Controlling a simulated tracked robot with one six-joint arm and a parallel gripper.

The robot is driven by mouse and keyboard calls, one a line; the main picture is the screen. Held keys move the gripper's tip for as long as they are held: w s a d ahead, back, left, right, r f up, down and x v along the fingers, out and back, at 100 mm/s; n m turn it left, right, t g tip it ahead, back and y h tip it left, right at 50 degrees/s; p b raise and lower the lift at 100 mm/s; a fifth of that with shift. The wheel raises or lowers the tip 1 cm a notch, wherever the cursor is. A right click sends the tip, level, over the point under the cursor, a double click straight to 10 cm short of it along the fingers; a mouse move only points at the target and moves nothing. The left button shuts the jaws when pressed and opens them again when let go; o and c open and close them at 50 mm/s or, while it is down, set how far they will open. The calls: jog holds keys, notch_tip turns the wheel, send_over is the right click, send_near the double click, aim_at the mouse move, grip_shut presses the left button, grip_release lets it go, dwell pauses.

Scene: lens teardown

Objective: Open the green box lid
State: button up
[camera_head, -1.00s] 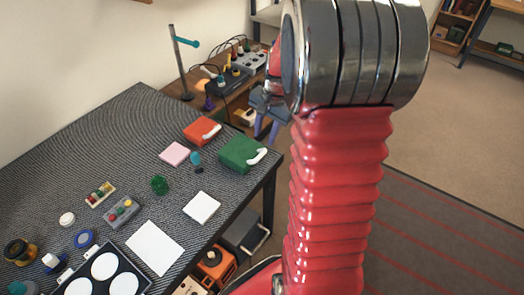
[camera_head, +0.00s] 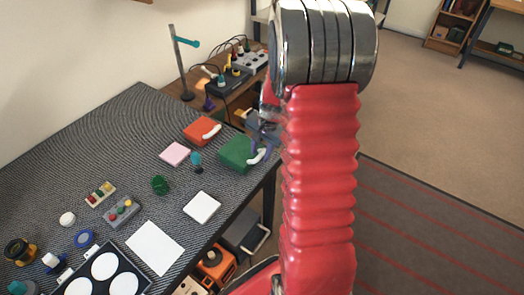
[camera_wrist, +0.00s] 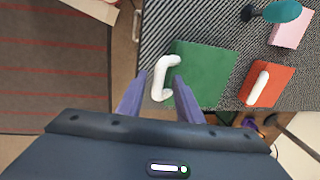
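The green box (camera_head: 236,153) sits near the right edge of the dark patterned table, and its lid looks closed. Its white curved handle (camera_wrist: 163,78) stands at one edge of the lid. My gripper (camera_wrist: 158,92) is open, with its two purple fingers on either side of the handle's near end in the wrist view. I cannot tell whether the fingers touch the handle. In the head view my gripper (camera_head: 263,150) is at the box's right side, and it partly hides the lid's right part.
A red box (camera_head: 201,130) with a white handle, a pink block (camera_head: 175,154) and a teal object (camera_head: 196,160) are close to the green box. A white square (camera_head: 202,207) lies nearer. Power supplies and cables stand on a shelf behind.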

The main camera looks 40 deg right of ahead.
jog(key=shift+c, duration=0.4)
grip_shut()
